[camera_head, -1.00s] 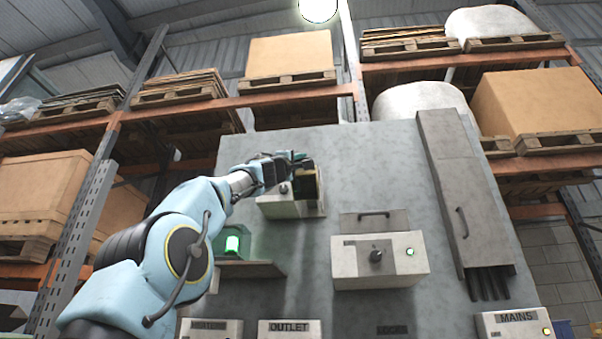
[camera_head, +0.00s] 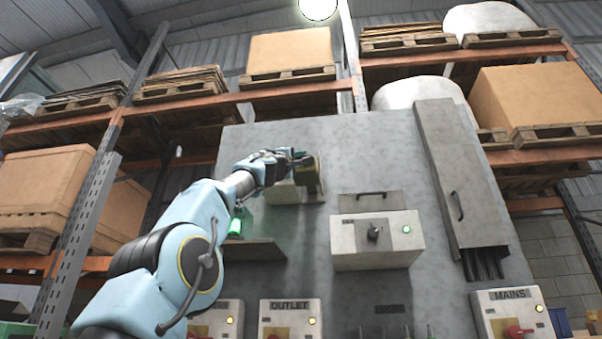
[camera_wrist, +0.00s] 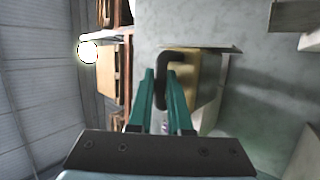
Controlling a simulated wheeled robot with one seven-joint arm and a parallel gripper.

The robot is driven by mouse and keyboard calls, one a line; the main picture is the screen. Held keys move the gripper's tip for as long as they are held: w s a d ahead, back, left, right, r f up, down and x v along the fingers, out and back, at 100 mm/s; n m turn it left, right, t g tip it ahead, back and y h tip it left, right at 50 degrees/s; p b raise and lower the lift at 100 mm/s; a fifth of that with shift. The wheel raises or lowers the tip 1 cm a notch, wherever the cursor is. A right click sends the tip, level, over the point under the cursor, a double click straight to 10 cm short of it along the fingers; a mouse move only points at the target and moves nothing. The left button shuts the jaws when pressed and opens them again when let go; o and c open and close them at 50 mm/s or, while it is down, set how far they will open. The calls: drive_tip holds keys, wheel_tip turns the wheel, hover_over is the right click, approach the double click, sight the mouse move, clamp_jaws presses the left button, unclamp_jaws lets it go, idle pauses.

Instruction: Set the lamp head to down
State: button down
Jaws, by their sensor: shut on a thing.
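My gripper (camera_head: 298,161) is at the upper left of the grey board. In the wrist view my gripper (camera_wrist: 160,84) has its two green fingers closed around a dark bent handle (camera_wrist: 176,55). The handle is on a yellowish plate (camera_wrist: 208,78) on the front of a pale box, which also shows in the head view (camera_head: 283,194). In the head view my gripper partly hides the plate (camera_head: 317,178). A green-lit lamp (camera_head: 236,226) stands on a small shelf below, partly hidden by my arm. I cannot tell which part is the lamp head.
A white box with a dark knob (camera_head: 375,243) juts out right of the shelf (camera_head: 255,251). A tall grey cabinet (camera_head: 450,185) is further right. Labelled boxes, OUTLET (camera_head: 290,318) and MAINS (camera_head: 512,314), line the bottom. Pallet racks stand behind the board.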

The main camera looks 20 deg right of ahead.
drive_tip(key=shift+w+d+f, duration=0.15)
drive_tip(key=shift+w+f, duration=0.05)
drive_tip(key=shift+f, duration=0.2)
drive_tip(key=c, duration=1.1)
unclamp_jaws()
drive_tip(key=shift+r+b+v, duration=0.25)
drive_tip(key=shift+b+v, duration=5.15)
drive_tip(key=shift+v, duration=0.05)
drive_tip(key=shift+s, duration=0.1)
